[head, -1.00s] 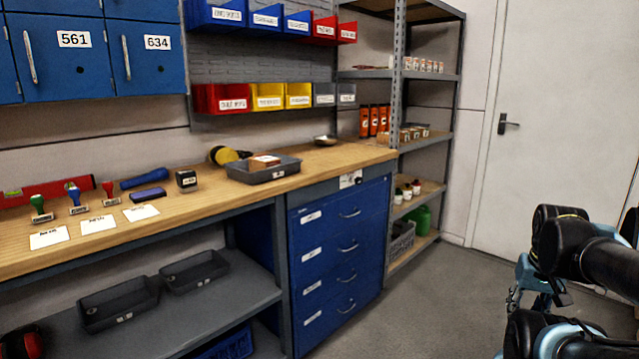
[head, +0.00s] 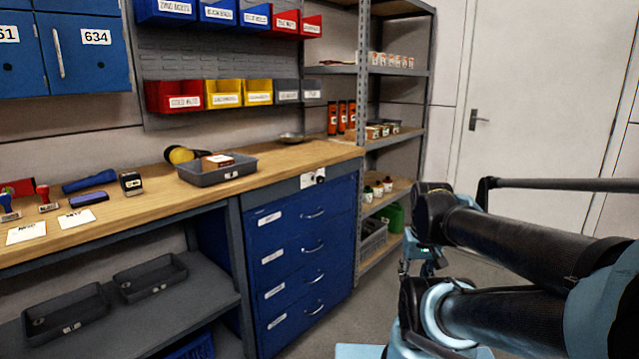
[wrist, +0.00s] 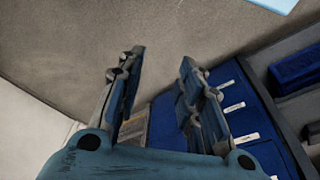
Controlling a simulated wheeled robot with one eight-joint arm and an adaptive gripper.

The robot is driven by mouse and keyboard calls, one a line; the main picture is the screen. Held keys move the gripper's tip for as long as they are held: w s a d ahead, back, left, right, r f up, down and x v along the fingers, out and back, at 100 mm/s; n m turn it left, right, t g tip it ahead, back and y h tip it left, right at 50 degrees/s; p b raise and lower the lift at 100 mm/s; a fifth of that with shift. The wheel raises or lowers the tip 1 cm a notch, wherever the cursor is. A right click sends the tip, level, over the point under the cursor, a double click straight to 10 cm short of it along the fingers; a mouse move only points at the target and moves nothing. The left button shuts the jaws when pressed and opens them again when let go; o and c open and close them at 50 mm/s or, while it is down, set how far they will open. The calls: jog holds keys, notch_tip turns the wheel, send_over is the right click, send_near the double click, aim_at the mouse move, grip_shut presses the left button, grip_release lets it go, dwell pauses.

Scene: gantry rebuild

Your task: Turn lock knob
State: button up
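A small dark knob (head: 320,175) sits on a pale plate at the top right of the blue drawer cabinet (head: 290,220), just under the worktop. It is small, and I cannot tell which way it is turned. My gripper (wrist: 162,56) is open and empty in the wrist view, its two fingers apart. The blue drawer fronts (wrist: 228,95) show beyond and right of the fingers; I cannot make out the knob there. In the head view my arm is right of the cabinet, with a clear gap to the knob.
The wooden worktop (head: 130,197) holds stamps, cards and a grey tray (head: 216,173). A grey shelf rack (head: 362,90) stands right of the cabinet, with bottles and a green container. Blue lockers (head: 85,50) hang at upper left. The floor before the cabinet is clear.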

jog(key=shift+o, duration=1.2)
jog(key=shift+s+r, duration=0.2)
jog(key=shift+s, duration=0.05)
jog(key=w+a+r+n+t+y, duration=0.1)
jog(key=w+a+r+n+y, duration=0.2)
jog(key=w+a+r, duration=0.5)
jog(key=w+a+r+n+t+y, duration=0.1)
jog(key=w+a+r+n+y, duration=0.15)
jog(key=w, duration=0.95)
jog(key=n+t+y, duration=0.4)
jog(key=n+y, duration=0.1)
send_near(322, 179)
jog(key=x, duration=1.1)
